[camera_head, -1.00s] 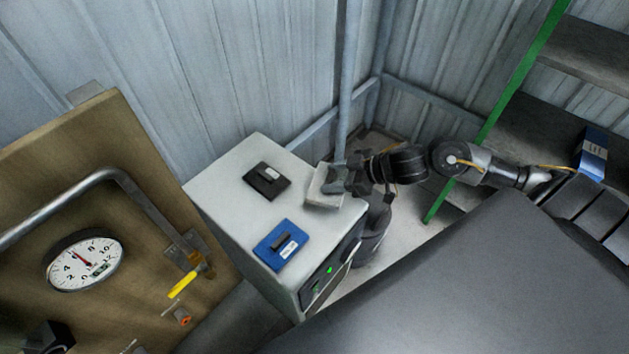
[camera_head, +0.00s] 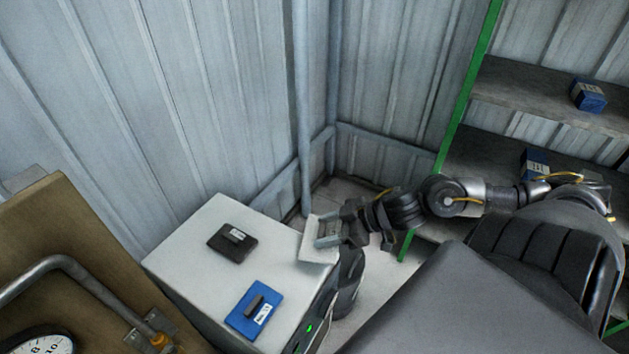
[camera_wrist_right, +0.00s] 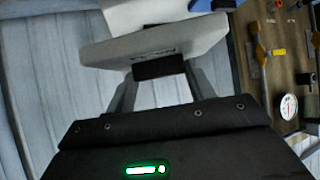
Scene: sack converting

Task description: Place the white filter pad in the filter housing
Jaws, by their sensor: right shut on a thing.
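The white filter pad (camera_head: 312,250) is in my right gripper (camera_head: 335,232), at the right edge of the white cabinet top in the head view. It looks tilted there, and I cannot tell whether it still touches the top. In the right wrist view the white pad (camera_wrist_right: 150,45) spans the space before the fingers, which are shut on its dark handle (camera_wrist_right: 160,67). Its printed label is too blurred to read. I cannot make out a filter housing in these frames. My left gripper is not in view.
A black pad (camera_head: 232,243) and a blue pad (camera_head: 254,308), each with a handle, lie on the white cabinet (camera_head: 195,255). A brown panel (camera_head: 60,270) with pipe and gauge (camera_head: 40,341) stands left. Green-framed shelves (camera_head: 540,105) holding blue boxes (camera_head: 588,95) stand right.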

